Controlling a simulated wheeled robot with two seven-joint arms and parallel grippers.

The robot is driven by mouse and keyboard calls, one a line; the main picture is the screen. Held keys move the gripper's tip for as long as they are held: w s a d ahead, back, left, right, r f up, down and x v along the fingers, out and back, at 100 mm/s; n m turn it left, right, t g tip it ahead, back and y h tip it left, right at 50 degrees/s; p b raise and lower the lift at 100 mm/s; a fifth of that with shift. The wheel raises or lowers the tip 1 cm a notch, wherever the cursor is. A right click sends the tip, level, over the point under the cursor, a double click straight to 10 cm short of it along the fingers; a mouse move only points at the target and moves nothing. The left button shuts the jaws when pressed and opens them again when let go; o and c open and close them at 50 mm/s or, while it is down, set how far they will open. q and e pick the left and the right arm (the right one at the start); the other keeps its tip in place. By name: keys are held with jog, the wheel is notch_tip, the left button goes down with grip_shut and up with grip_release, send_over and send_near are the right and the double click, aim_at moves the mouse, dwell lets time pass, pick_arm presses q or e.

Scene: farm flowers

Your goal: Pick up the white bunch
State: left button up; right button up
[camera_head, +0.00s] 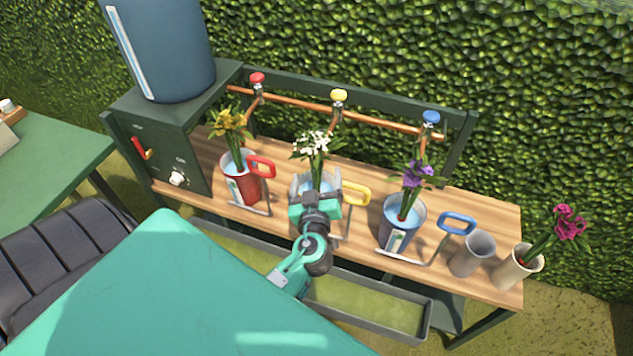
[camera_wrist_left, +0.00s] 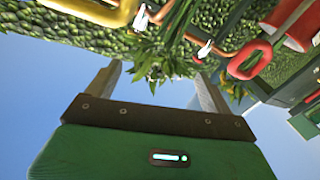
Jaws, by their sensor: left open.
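The white bunch (camera_head: 316,143) has small white flowers and long green leaves. It stands upright in the middle bucket (camera_head: 300,180), which holds water and is partly hidden by my gripper. My left gripper (camera_head: 316,181) is open at the front of this bucket, just below the blooms, with its fingers spread to either side of the stems. In the left wrist view, the white blooms and leaves (camera_wrist_left: 155,72) show between the two spread fingers (camera_wrist_left: 158,75). I cannot tell whether the fingers touch the stems. My right gripper is not in view.
A red bucket (camera_head: 231,182) with yellow flowers stands left; a dark blue bucket (camera_head: 396,238) with purple flowers stands right. A yellow handle (camera_head: 356,195) is close to my gripper. An empty grey pot (camera_head: 472,254) and a cream pot (camera_head: 517,268) stand further right.

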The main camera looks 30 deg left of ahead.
aim_at(317, 158)
pick_arm(q)
jog(key=p+x, duration=0.2)
jog(key=x, duration=0.4)
jog(key=shift+w+a, duration=0.25)
jog(key=shift+w, duration=0.05)
jog(key=shift+w+a+r+p, duration=0.2)
jog(key=shift+w+a+p, duration=0.15)
jog(key=shift+p, duration=0.3)
jog(key=p+x, duration=0.2)
jog(key=x, duration=0.1)
jog(key=shift+w+a+f, duration=0.3)
jog(key=shift+w+a, duration=0.05)
jog(key=shift+w, duration=0.2)
jog(key=shift+c, duration=0.4)
jog(key=c, duration=1.5)
jog(key=shift+r, duration=0.15)
